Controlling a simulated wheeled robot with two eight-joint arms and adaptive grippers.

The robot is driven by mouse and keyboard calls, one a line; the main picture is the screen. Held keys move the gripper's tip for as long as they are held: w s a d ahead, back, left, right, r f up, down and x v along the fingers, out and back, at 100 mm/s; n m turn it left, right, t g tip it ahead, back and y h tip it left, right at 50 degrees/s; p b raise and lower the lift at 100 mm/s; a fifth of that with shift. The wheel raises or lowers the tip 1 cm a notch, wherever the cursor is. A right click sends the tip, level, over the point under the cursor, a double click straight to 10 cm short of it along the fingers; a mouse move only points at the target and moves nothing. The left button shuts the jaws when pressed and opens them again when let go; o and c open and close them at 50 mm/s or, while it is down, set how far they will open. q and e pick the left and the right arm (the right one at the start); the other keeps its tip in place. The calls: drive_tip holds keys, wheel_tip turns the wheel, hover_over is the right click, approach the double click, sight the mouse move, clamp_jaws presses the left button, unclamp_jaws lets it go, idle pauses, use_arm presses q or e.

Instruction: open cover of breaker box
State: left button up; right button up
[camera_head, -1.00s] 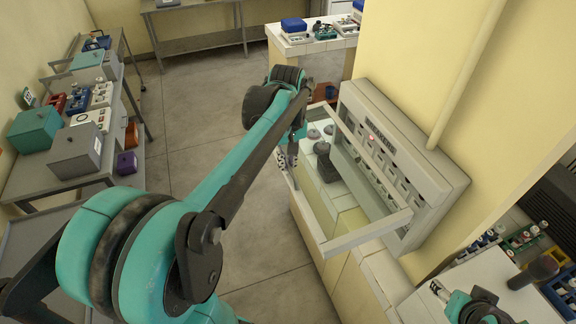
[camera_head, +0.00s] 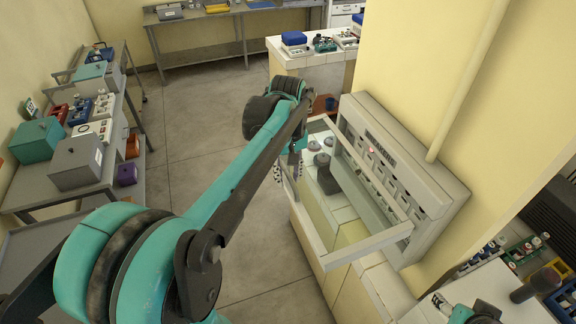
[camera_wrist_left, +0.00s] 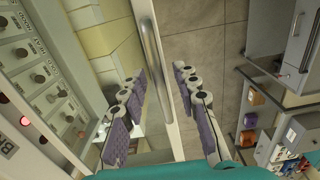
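The grey breaker box (camera_head: 436,190) is mounted on the yellow wall, with a row of switches and a small red light. Its cover (camera_head: 366,255), a pale frame with a clear pane, stands swung well out from the box. My left gripper (camera_head: 289,165) is at the cover's outer edge. In the left wrist view its two purple-padded fingers (camera_wrist_left: 160,100) are apart, either side of the cover's edge and its bar handle (camera_wrist_left: 156,55); I see no clear grip. My right gripper (camera_head: 440,302) is partly visible low at the right, its fingers unclear.
A tiled counter (camera_head: 350,285) with dark round items (camera_head: 324,172) runs below the box. A metal shelf (camera_head: 75,190) with boxes stands at the left. A bench with vials (camera_head: 525,250) is at the lower right. The floor between is clear.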

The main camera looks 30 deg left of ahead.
use_arm(q)
wheel_tip(320, 180, up, 12)
drive_tip(key=shift+f, duration=0.2)
use_arm(e)
drive_tip(key=shift+s, duration=0.1)
idle(0.5)
